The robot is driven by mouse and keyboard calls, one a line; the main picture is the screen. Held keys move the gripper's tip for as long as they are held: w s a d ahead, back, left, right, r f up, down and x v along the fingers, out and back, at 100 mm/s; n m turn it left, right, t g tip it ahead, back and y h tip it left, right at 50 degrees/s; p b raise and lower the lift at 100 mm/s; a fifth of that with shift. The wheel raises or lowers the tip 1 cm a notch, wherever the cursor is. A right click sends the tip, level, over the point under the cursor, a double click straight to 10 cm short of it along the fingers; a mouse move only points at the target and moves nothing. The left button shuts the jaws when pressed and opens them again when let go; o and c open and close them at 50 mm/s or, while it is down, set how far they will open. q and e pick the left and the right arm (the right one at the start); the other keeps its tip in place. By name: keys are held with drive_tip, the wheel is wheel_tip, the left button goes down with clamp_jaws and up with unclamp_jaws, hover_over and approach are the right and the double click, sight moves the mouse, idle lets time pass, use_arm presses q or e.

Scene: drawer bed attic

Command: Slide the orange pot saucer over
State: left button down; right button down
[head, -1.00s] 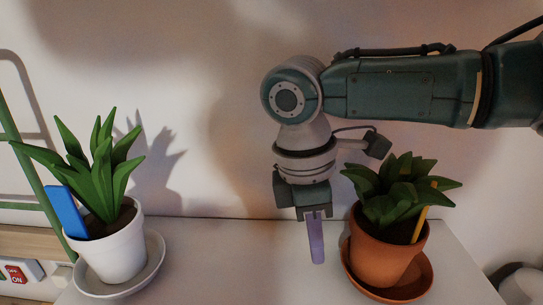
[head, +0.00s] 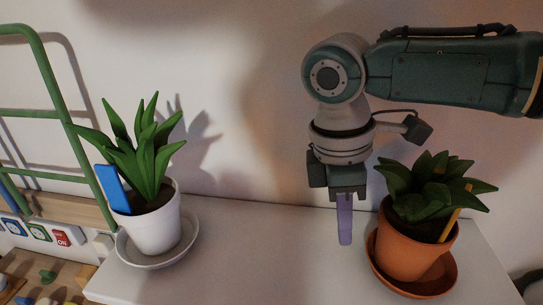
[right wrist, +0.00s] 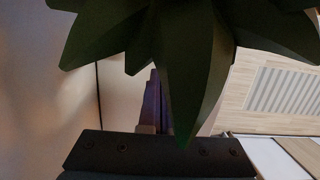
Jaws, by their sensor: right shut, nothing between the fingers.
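The orange pot saucer (head: 441,284) lies on the white top at the right, under an orange pot (head: 411,252) with a green plant (head: 432,190) in it. A yellow tag sticks up in that pot. My right gripper (head: 345,240) points down just left of the saucer and pot, with its purple fingers shut and empty. A small gap shows between fingers and saucer in the head view. In the right wrist view, dark leaves (right wrist: 190,60) hide most of the fingers (right wrist: 155,105); the saucer is not visible there. My left gripper is not in view.
A white pot (head: 152,232) with a plant and blue tag stands on a pale saucer (head: 128,250) at the left. The white top (head: 270,250) is clear between the pots. A wall stands behind. A green rail (head: 70,120) is at the far left.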

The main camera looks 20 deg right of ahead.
drive_tip(key=shift+s+r, duration=0.1)
drive_tip(key=shift+r, duration=0.05)
drive_tip(key=shift+r+p, duration=0.2)
drive_tip(key=shift+p, duration=0.5)
drive_tip(key=a+b, duration=0.1)
drive_tip(key=w+a+f+b, duration=0.1)
drive_tip(key=b, duration=0.1)
drive_tip(key=shift+w+a+f, duration=0.1)
drive_tip(key=shift+w+f, duration=0.05)
drive_tip(key=shift+w, duration=0.1)
drive_tip(key=w+a+b, duration=0.1)
drive_tip(key=a+b, duration=0.1)
drive_tip(key=w+a+b, duration=0.1)
drive_tip(key=a+b, duration=0.1)
drive_tip(key=w+a+b, duration=0.2)
drive_tip(key=a, duration=0.1)
drive_tip(key=shift+w+a+r, duration=0.3)
drive_tip(key=shift+a, duration=0.2)
drive_tip(key=shift+a+r, duration=0.1)
